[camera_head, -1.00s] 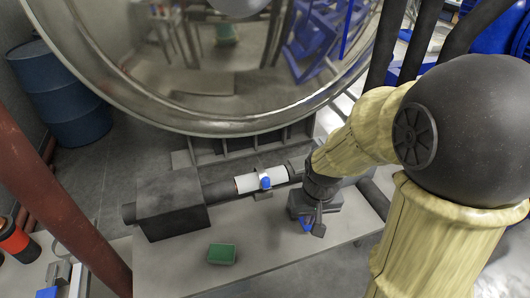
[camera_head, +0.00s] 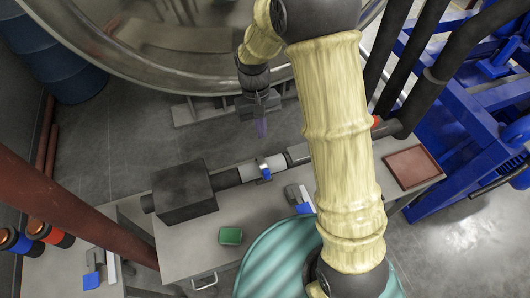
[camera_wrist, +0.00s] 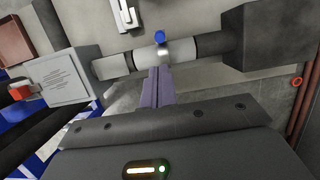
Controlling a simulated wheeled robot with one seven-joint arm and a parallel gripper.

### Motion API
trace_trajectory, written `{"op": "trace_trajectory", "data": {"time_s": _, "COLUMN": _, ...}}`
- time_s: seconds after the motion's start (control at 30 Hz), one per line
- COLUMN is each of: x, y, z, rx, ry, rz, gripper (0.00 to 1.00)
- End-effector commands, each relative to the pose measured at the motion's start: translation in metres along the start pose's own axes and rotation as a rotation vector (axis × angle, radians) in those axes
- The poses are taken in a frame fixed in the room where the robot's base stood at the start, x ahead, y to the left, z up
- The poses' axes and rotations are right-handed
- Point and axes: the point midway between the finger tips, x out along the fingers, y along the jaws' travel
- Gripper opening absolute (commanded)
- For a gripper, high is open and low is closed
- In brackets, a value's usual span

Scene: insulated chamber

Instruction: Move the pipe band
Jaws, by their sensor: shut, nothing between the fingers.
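The pipe band (camera_head: 264,169) is a metal ring with a blue knob, around the white pipe section (camera_head: 247,172) on the bench. In the wrist view the band (camera_wrist: 162,50) shows just beyond my fingertips, its blue knob on the far side. My gripper (camera_head: 261,130) is shut and empty, on the far side of the pipe between it and the large metal vessel. Its narrow fingers also show in the wrist view (camera_wrist: 158,72). They appear close to the white pipe; I cannot tell whether they touch it.
A dark block (camera_head: 184,192) stands at the pipe's left end. A grey tool with a blue part (camera_head: 298,196), a green box (camera_head: 230,236) and a red tray (camera_head: 412,167) lie on the bench (camera_head: 190,262). The large metal vessel (camera_head: 130,62) rises behind. A red-brown pipe (camera_head: 75,210) slants at left.

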Motion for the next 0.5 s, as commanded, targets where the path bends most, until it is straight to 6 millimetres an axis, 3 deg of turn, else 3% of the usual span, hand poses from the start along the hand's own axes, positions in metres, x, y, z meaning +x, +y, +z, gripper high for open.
{"op": "trace_trajectory", "data": {"time_s": 0.3, "x": 0.004, "y": 0.002, "z": 0.000, "rx": 0.004, "ry": 0.001, "rz": -0.001, "gripper": 0.00}}
{"op": "trace_trajectory", "data": {"time_s": 0.5, "x": 0.025, "y": 0.003, "z": 0.001, "rx": 0.005, "ry": -0.003, "rz": -0.001, "gripper": 0.00}}
